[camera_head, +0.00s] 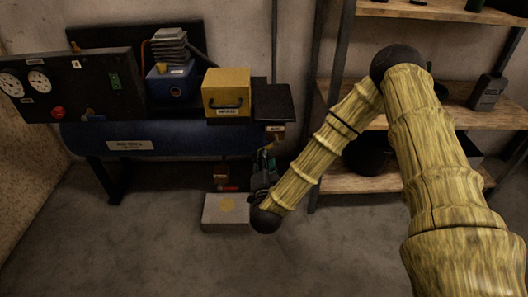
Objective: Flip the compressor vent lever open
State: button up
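The compressor has a long blue tank (185,138) along the wall at left. My wood-textured arm reaches down from the right to the tank's right end. My gripper (264,168) points up and away beside that end. It is small and dark, and I cannot tell whether its fingers are open or touching anything. I cannot make out the vent lever for certain. A small red and brown part (228,182) shows under the tank's right end, just left of my gripper, partly in shadow.
A black panel with gauges (75,85) stands at left. A yellow box (227,92) sits on top of the compressor. A pale block (226,211) lies on the floor below my gripper. Wooden shelves (365,180) stand at right. The front floor is clear.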

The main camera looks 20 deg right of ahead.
jog(key=b+x, duration=0.1)
jog(key=x, duration=0.5)
jog(key=shift+w+d, duration=0.1)
jog(key=shift+w, duration=0.15)
jog(key=shift+f, duration=0.1)
grip_shut()
